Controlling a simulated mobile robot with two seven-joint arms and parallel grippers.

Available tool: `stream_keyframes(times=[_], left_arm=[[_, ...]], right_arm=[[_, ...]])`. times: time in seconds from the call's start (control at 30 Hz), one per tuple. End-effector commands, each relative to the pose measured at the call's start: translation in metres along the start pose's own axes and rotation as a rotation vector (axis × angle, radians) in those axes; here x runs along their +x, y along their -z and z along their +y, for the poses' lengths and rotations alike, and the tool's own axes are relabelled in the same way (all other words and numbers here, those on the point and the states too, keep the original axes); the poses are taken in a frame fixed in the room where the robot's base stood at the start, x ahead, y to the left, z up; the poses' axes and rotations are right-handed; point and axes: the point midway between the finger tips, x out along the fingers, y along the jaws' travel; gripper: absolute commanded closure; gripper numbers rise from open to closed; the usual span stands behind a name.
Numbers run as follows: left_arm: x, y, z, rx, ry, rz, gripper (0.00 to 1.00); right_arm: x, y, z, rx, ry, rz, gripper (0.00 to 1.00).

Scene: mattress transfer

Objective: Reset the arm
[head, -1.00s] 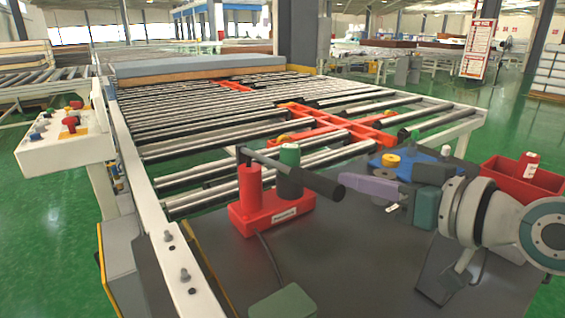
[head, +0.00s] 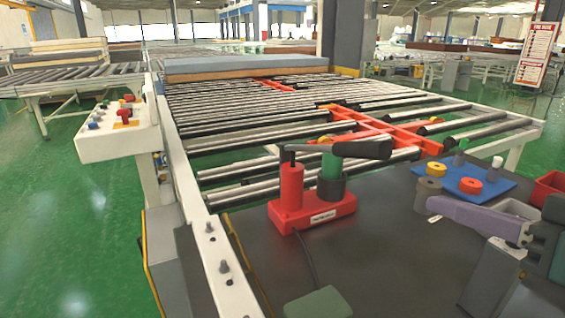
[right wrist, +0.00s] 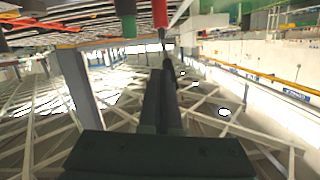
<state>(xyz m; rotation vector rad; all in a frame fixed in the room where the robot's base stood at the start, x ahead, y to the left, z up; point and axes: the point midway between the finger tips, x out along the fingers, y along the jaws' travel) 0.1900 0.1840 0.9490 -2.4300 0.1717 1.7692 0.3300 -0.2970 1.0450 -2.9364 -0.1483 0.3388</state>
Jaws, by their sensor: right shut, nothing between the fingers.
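My right gripper (head: 433,205) reaches in from the right edge above the dark work surface. Its lavender finger part points left, and its fingers are together with nothing between them. In the right wrist view the dark fingers (right wrist: 167,75) are close together and point away. A red-based device (head: 312,210) stands left of the gripper, with a clear gap between. It has a red post (head: 291,182), a green and black post (head: 331,178) and a black lever (head: 350,150) lying nearly level toward the right. My left gripper is not in view.
A blue plate (head: 478,182) with yellow and red round parts lies behind the gripper. A red bin (head: 548,188) is at the right edge. The roller conveyor (head: 250,110) lies beyond, with a blue mattress (head: 245,66) at its far end. A white control box (head: 118,130) is at left.

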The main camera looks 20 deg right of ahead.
Motion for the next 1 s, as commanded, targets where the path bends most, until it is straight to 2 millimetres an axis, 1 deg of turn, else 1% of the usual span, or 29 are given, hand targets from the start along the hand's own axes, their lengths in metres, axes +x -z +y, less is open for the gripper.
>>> stream_keyframes(times=[0.1,0.17,0.27,0.33,0.4,0.5,0.63,0.73,0.83,0.87,0.9,0.97,1.0], left_arm=[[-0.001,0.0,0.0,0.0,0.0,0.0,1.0],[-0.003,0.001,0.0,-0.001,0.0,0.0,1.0],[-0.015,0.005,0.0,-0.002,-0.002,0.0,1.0],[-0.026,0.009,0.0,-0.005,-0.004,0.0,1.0],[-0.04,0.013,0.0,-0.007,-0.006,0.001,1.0],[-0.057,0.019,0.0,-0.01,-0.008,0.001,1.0],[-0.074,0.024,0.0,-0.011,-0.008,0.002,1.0],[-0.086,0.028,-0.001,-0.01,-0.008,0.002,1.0],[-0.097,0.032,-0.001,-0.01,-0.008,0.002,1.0],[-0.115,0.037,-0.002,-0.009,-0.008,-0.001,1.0],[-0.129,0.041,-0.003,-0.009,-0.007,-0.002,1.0],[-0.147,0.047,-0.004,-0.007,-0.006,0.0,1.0],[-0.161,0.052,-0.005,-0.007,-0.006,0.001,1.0]], right_arm=[[0.0,0.0,-0.001,0.0,0.001,-0.003,1.0],[0.0,-0.002,-0.006,-0.003,0.009,-0.023,1.0],[-0.003,-0.012,-0.029,-0.024,0.043,-0.119,1.0],[-0.009,-0.026,-0.054,-0.054,0.076,-0.237,1.0],[-0.021,-0.039,-0.08,-0.095,0.1,-0.379,1.0],[-0.042,-0.054,-0.105,-0.157,0.097,-0.579,1.0],[-0.073,-0.059,-0.119,-0.211,0.042,-0.789,1.0],[-0.098,-0.054,-0.124,-0.23,-0.022,-0.923,1.0],[-0.124,-0.044,-0.127,-0.227,-0.099,-1.045,1.0],[-0.128,-0.027,-0.129,-0.232,-0.097,-1.041,1.0],[-0.13,-0.013,-0.131,-0.234,-0.096,-1.04,1.0],[-0.135,0.005,-0.134,-0.235,-0.095,-1.04,1.0],[-0.138,0.018,-0.137,-0.235,-0.095,-1.04,1.0]])
